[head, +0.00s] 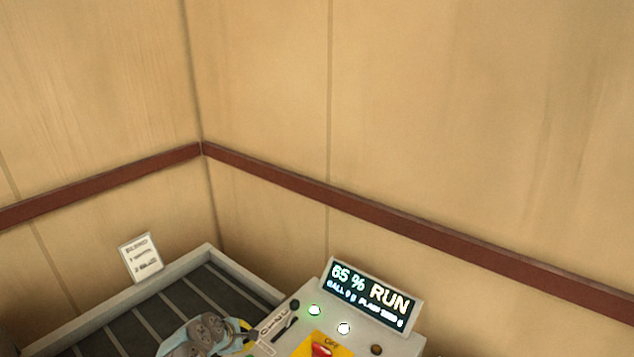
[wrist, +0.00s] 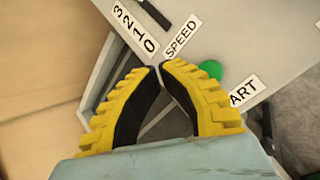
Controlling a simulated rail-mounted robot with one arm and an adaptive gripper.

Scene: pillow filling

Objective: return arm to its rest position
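In the wrist view my gripper (wrist: 159,68) shows two yellow ridged fingers with black inner pads. Their tips meet or nearly meet, and nothing is seen held between them. Past the tips lies the grey control panel with a SPEED label (wrist: 182,36), a 3-2-1-0 scale (wrist: 134,30) and a green button (wrist: 210,69); part of its START label is hidden by a finger. In the head view grey, pale blue and yellow parts of my arm (head: 207,333) show low in the picture, beside the left side of the control panel (head: 296,290). The fingertips are not clear there.
The panel display (head: 370,295) reads 65 % and RUN. A dark slatted bed with a grey rim (head: 208,251) lies left. Wooden walls (head: 440,120) stand close behind.

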